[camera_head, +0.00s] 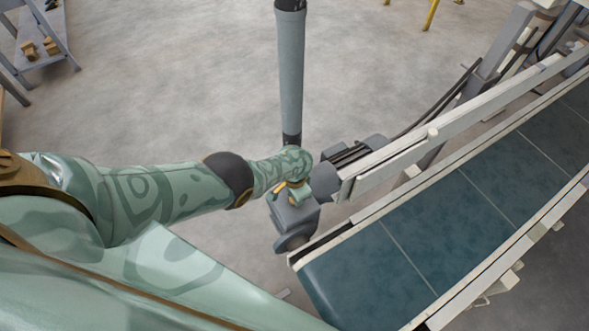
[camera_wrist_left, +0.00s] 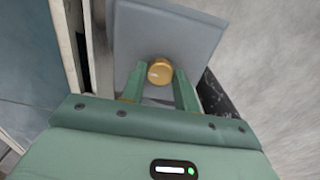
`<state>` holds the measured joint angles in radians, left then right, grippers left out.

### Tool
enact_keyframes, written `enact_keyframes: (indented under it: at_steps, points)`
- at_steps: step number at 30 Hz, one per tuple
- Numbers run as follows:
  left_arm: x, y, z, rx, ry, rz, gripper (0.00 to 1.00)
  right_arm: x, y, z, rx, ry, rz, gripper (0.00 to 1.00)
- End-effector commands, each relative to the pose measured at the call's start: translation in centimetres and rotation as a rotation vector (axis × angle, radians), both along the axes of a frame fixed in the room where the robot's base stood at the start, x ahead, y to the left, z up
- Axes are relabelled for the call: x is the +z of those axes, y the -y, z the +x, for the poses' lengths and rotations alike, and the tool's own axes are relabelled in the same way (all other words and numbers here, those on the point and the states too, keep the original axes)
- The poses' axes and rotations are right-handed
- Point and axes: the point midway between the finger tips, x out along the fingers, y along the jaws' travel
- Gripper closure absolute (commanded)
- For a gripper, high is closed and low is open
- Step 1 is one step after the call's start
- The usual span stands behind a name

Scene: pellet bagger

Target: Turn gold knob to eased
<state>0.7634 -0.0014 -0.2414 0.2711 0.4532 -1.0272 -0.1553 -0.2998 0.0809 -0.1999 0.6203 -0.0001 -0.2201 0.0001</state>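The gold knob (camera_wrist_left: 160,72) is a small round cap on the face of a grey box (camera_wrist_left: 165,28). In the left wrist view the two green fingers of my left gripper (camera_wrist_left: 161,85) stand on either side of it, and it fills the gap near their tips. I cannot tell whether they touch it. In the head view my left gripper (camera_head: 291,190) is at the grey box (camera_head: 296,215) by the near end of the conveyor, and a bit of gold shows there. The knob's marks are not readable. My right gripper is not in view.
The conveyor with a dark teal belt (camera_head: 385,262) and pale side rails runs up to the right. A grey post (camera_head: 291,75) stands just behind my left gripper. A shelf rack (camera_head: 42,50) stands at the far left. The floor between is clear.

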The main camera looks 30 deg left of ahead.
Motion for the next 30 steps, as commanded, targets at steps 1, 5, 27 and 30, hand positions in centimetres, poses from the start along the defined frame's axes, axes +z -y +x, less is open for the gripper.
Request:
enact_keyframes:
  at_steps: [1, 5, 27, 30]
  points:
    - [0.0, 0.0, 0.0, 0.001, 0.0, 0.0, 0.55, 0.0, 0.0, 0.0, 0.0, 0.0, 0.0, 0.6]
    - [0.0, 0.0, 0.0, 0.0, 0.0, 0.0, 0.5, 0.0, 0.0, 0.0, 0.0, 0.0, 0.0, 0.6]
    - [10.2, 0.0, 0.2, 0.0, 0.007, 0.0, 0.5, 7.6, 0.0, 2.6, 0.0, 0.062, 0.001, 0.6]
    - [12.8, 0.0, 0.2, 0.0, 0.006, -0.001, 0.5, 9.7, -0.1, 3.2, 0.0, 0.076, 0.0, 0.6]
